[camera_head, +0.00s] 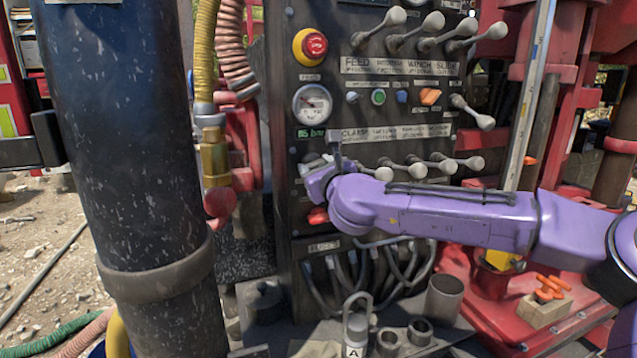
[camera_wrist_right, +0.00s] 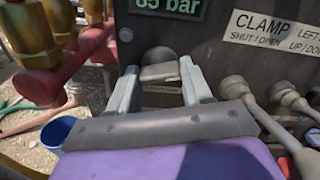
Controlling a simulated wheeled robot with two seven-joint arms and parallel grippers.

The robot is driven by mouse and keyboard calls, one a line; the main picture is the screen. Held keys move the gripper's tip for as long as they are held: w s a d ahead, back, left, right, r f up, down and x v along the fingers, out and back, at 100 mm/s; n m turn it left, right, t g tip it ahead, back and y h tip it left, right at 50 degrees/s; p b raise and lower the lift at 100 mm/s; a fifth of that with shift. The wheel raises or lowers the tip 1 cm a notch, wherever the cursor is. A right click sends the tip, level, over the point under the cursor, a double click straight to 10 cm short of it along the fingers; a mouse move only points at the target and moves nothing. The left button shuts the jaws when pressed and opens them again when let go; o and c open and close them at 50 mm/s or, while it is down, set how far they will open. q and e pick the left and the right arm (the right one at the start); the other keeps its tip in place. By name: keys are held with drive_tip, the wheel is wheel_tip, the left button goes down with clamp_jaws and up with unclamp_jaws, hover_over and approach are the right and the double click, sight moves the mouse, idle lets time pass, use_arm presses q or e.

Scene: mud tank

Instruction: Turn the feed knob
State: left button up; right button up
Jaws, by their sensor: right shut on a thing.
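The control panel (camera_head: 345,100) is dark, with a gauge (camera_head: 313,103) and a green "85 bar" display (camera_head: 311,134) under it. In the right wrist view, a dark rounded knob (camera_wrist_right: 160,72), seemingly the feed knob, sits just below the display (camera_wrist_right: 167,6). My right gripper (camera_wrist_right: 158,80) is shut on it, with one pale finger on each side. The knob's own label is not readable. In the head view, my right gripper (camera_head: 335,152) is at the panel's left part, below the display, and it hides the knob. My left gripper is not in view.
Grey ball-ended levers stand out in an upper row (camera_head: 440,35) and a lower row (camera_head: 425,165), close to my right arm. A red stop button (camera_head: 314,45) is above the gauge. A thick dark pipe (camera_head: 125,140) stands at left. Hoses (camera_head: 235,45) hang beside the panel.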

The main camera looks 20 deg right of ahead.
drive_tip(key=shift+f+m+b, duration=0.1)
drive_tip(key=shift+m+b, duration=1.45)
drive_tip(key=shift+m, duration=0.05)
drive_tip(key=o, duration=1)
drive_tip(key=shift+o, duration=0.2)
drive_tip(key=s+b, duration=0.3)
drive_tip(key=s, duration=0.7)
drive_tip(key=shift+s+d, duration=0.15)
drive_tip(key=shift+s, duration=0.15)
